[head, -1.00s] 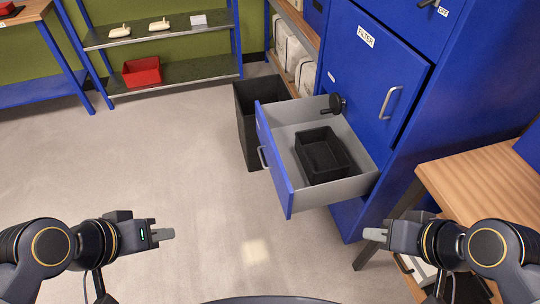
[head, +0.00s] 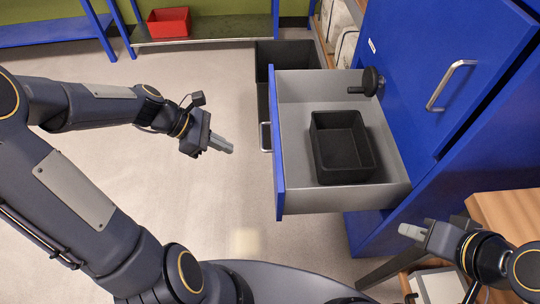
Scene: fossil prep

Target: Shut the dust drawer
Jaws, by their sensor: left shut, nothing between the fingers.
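The dust drawer (head: 278,140) stands pulled out from the blue cabinet, its blue front facing left with a metal handle (head: 265,137). A black bin (head: 342,147) sits inside it on the grey floor of the drawer. My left gripper (head: 230,149) is shut and empty, a little to the left of the drawer front and its handle, apart from them. My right gripper (head: 402,229) is in front of the cabinet at the lower right, near the wooden table; its fingers look close together, but I cannot tell their state.
The blue cabinet (head: 415,130) has a door with a handle (head: 450,86) and a black knob (head: 372,82). A dark waste bin (head: 285,52) stands behind the drawer. A wooden table (head: 505,215) is at the right. Open floor lies left of the drawer.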

